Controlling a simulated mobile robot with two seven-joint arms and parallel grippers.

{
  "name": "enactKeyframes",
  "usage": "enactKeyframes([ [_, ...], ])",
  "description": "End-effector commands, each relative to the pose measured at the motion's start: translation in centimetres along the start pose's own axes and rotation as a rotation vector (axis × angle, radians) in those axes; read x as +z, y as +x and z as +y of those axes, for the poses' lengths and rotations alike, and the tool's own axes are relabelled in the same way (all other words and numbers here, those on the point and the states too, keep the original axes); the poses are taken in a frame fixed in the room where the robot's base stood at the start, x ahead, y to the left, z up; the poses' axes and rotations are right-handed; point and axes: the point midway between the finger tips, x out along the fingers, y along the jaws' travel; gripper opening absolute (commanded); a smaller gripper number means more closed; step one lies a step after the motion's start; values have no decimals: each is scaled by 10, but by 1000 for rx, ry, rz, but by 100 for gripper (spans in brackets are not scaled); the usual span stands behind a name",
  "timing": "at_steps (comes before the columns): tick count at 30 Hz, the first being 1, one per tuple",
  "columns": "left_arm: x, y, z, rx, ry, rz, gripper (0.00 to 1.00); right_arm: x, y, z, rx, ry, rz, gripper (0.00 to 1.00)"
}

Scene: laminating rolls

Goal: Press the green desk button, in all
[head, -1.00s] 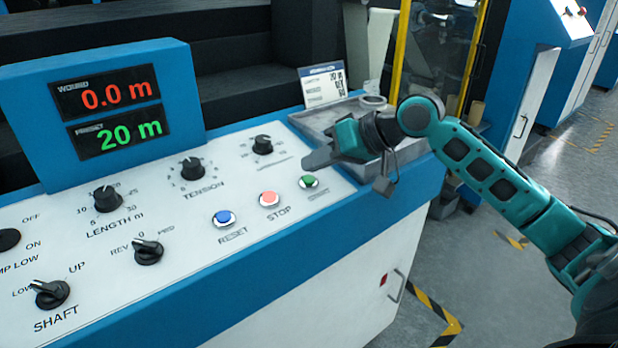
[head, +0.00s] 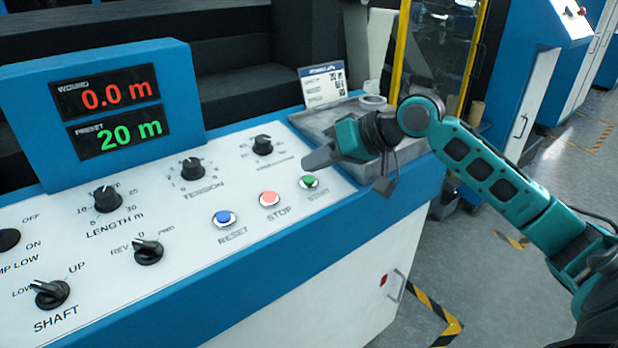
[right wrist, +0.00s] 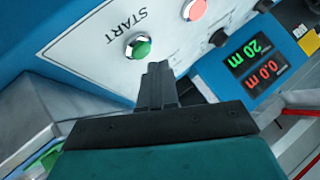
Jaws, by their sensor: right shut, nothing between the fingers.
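The green button (head: 309,182), labelled START, sits at the right end of the button row on the white desk panel. In the right wrist view the green button (right wrist: 138,47) shows just beyond the fingertips. My right gripper (head: 306,164) is shut and empty, with its fingertips near the green button and seemingly above the panel. In the right wrist view its closed fingers (right wrist: 158,68) point toward the panel beside the button; I cannot tell the exact gap. The button is not covered. My left gripper is not in view.
The red STOP button (head: 269,199) and blue RESET button (head: 223,218) lie left of the green one. Several black knobs stand on the panel. A display box (head: 100,105) reads 0.0 m and 20 m. A grey tray (head: 315,122) holds a tape roll (head: 373,101).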

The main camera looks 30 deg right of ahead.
Motion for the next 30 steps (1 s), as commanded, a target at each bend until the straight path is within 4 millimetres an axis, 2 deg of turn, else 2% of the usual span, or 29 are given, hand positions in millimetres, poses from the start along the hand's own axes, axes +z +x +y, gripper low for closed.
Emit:
enactKeyframes([
  [30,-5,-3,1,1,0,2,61,5,7,5,0,0,0,0],
])
